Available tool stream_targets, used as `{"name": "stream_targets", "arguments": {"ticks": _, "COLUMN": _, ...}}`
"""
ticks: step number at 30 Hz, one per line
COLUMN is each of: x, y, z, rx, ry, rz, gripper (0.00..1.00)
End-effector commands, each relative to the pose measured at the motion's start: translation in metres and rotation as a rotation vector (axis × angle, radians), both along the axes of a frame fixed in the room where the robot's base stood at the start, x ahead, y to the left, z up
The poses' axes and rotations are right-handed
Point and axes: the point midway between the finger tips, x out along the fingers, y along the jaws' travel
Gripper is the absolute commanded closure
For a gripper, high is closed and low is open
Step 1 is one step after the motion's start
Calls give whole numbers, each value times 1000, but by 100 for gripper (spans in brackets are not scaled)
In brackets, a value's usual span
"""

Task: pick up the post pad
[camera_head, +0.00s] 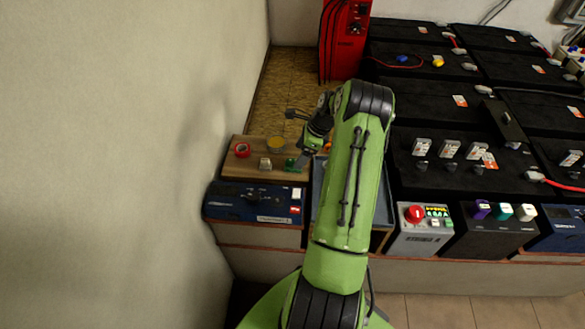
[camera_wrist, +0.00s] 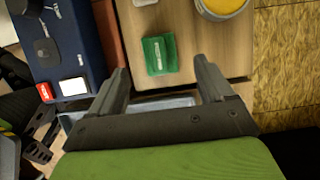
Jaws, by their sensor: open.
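A small green block-like pad with a pale marking, which looks like the post pad (camera_wrist: 159,55), lies on a wooden board. It also shows in the head view as a green patch (camera_head: 291,165) near the board's right end, partly beside my gripper. My gripper (camera_wrist: 161,72) is open and empty in the wrist view. Its two fingers stand to the left and right of the pad, with the pad lying a little beyond the gap between them. In the head view my gripper (camera_head: 304,161) is at the right end of the board.
The wooden board (camera_head: 233,168) also bears a red ring (camera_head: 242,150), a round yellow-topped container (camera_head: 277,144) and a small pale item (camera_head: 265,163). A dark blue box (camera_head: 250,202) sits in front. A blue-grey tray (camera_head: 318,190) lies partly under my arm. Black batteries (camera_head: 440,150) fill the right.

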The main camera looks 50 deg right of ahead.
Motion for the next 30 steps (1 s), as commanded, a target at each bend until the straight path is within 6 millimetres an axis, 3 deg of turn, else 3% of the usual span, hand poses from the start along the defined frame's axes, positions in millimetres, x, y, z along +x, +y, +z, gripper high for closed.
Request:
{"name": "stream_targets", "arguments": {"ticks": 9, "x": 17, "y": 15, "z": -46, "rx": 2, "ry": 3, "rz": 1, "gripper": 19}}
{"name": "stream_targets", "arguments": {"ticks": 16, "x": 19, "y": 16, "z": -47, "rx": 0, "ry": 1, "rz": 1, "gripper": 19}}
{"name": "stream_targets", "arguments": {"ticks": 27, "x": 19, "y": 16, "z": -46, "rx": 0, "ry": 0, "rz": 1, "gripper": 76}}
{"name": "stream_targets", "arguments": {"ticks": 30, "x": 19, "y": 16, "z": -46, "rx": 0, "ry": 0, "rz": 1, "gripper": 79}}
